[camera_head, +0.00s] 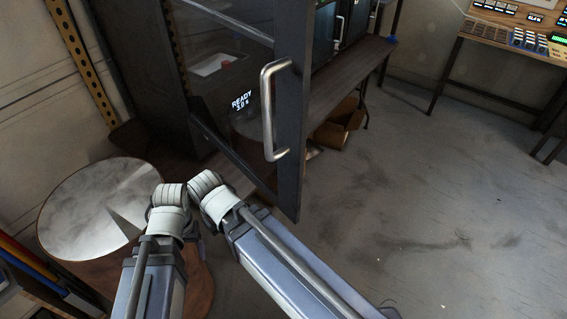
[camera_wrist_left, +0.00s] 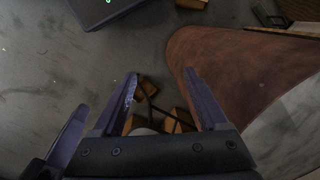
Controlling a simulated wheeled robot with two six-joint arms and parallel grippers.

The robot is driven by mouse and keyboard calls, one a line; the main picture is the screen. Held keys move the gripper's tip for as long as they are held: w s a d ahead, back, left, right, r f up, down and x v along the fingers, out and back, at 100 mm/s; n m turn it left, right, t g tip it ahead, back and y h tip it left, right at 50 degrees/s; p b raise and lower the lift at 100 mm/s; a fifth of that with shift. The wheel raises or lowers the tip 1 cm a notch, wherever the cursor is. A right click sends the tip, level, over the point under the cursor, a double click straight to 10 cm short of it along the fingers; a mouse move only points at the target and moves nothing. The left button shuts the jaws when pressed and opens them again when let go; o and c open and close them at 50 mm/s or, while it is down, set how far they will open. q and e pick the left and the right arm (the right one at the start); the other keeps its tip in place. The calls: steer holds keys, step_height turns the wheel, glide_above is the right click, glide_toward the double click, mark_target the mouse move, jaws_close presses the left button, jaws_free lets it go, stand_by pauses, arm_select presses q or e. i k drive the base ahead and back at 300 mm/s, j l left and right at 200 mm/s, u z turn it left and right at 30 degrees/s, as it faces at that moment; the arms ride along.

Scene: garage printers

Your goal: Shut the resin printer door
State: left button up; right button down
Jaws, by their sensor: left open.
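The resin printer door (camera_head: 291,110) stands open in the head view. It has a dark frame, a clear pane and a silver bar handle (camera_head: 267,110) on its near side. White "READY" lettering shows at the pane. The dark printer (camera_head: 145,60) is behind and left of it. Both my arms show below the door, their pale wrist joints close together, apart from the handle. My left gripper (camera_wrist_left: 160,85) is open and empty in the left wrist view. Its fingers are hidden in the head view. My right gripper cannot be made out.
A round table with a pale marbled top (camera_head: 85,215) stands at the left. A wooden bench (camera_head: 345,75) runs behind the door, with an open cardboard box (camera_head: 340,125) beneath. A control desk (camera_head: 510,35) is at the upper right. The floor at the right is clear.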

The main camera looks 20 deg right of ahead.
mark_target(241, 70)
steer(key=k+j+z, duration=0.2)
steer(key=j, duration=0.2)
steer(key=k+j+z, duration=0.15)
steer(key=k+j, duration=0.15)
steer(key=k+j+z, duration=0.15)
steer(key=j, duration=0.25)
steer(key=k+j+z, duration=0.2)
steer(key=j, duration=0.2)
steer(key=k+j+z, duration=0.15)
steer(key=j, duration=0.25)
